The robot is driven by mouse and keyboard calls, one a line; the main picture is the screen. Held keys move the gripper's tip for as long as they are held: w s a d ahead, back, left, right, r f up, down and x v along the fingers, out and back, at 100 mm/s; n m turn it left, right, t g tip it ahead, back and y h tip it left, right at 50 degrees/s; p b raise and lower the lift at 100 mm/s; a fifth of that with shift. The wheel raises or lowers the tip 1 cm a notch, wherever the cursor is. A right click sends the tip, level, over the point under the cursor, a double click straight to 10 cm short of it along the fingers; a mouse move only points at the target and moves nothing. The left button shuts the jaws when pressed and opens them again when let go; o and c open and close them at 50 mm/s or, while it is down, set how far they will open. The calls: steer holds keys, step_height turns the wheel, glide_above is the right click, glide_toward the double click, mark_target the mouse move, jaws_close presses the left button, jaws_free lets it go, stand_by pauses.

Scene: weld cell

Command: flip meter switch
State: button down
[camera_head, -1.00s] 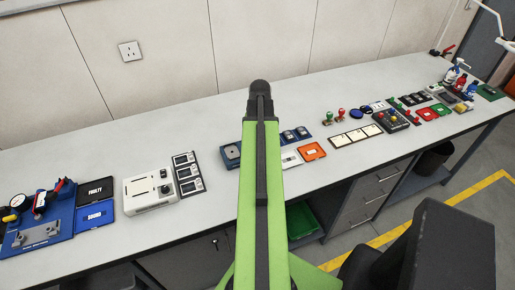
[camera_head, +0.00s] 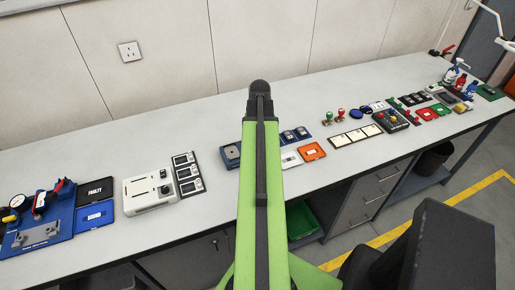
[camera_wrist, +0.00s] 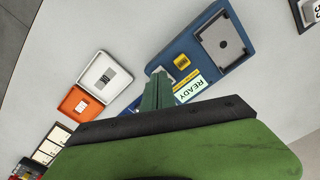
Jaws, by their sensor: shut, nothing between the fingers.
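My gripper (camera_wrist: 159,76) is shut and empty in the wrist view, above a blue tray (camera_wrist: 232,75) with a grey plate, a yellow block and a READY label. The fingers hide part of the tray; whether they touch it I cannot tell. My arm hides the gripper in the head view.
A white tray (camera_wrist: 101,78) and an orange tray (camera_wrist: 80,104) lie left of the gripper in the wrist view. A blue fixture (camera_head: 35,240) stands at far left. Stamps, cards and a button box (camera_head: 390,120) crowd the right.

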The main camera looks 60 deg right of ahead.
steer(key=shift+f+b, duration=0.95)
stand_by(0.6)
steer(key=shift+r, duration=0.1)
step_height(320, 180, up, 7)
steer(key=p, duration=0.7)
